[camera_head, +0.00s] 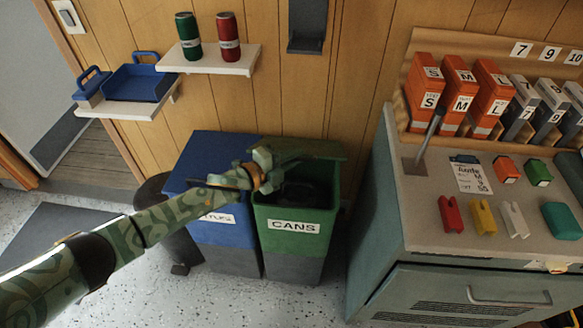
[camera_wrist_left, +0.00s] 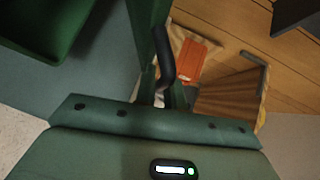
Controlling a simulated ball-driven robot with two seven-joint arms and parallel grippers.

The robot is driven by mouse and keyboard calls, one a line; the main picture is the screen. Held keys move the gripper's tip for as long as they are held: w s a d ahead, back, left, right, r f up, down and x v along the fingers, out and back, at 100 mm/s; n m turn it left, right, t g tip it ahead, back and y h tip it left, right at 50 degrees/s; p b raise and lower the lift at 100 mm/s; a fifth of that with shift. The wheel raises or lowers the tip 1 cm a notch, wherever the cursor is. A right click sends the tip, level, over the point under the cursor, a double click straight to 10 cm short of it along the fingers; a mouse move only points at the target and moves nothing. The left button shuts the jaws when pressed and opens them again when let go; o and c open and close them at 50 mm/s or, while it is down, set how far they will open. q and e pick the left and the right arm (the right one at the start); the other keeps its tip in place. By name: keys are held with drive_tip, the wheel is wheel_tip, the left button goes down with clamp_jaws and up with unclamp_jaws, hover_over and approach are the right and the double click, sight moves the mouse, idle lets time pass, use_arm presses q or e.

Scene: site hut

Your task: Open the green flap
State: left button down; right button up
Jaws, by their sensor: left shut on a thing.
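The green bin labelled CANS (camera_head: 294,226) stands beside the blue bin. Its green flap (camera_head: 325,150) is raised at the back of the mouth, and the dark inside shows below it. In the left wrist view the flap (camera_wrist_left: 147,45) shows nearly edge-on, with a black curved handle (camera_wrist_left: 167,62) on it. My left gripper (camera_head: 278,165) is over the bin's mouth at the flap. In the wrist view the gripper (camera_wrist_left: 160,98) is shut on the handle, whose end is partly hidden between the fingers. My right gripper is not in view.
The blue bin (camera_head: 229,244) stands left of the green bin, and a dark round bin (camera_head: 180,235) is beyond my arm. A grey cabinet (camera_head: 375,215) stands close on the right. A shelf (camera_head: 215,62) with two cans is above. Speckled floor in front is clear.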

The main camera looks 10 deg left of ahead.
use_arm(q)
drive_tip(key=shift+w+r, duration=0.2)
drive_tip(key=shift+r, duration=0.05)
drive_tip(key=c, duration=1.5)
unclamp_jaws()
drive_tip(key=shift+p+v, duration=1.8)
drive_tip(key=shift+v, duration=6.35)
drive_tip(key=shift+a+f, duration=0.1)
drive_tip(key=shift+c, duration=0.2)
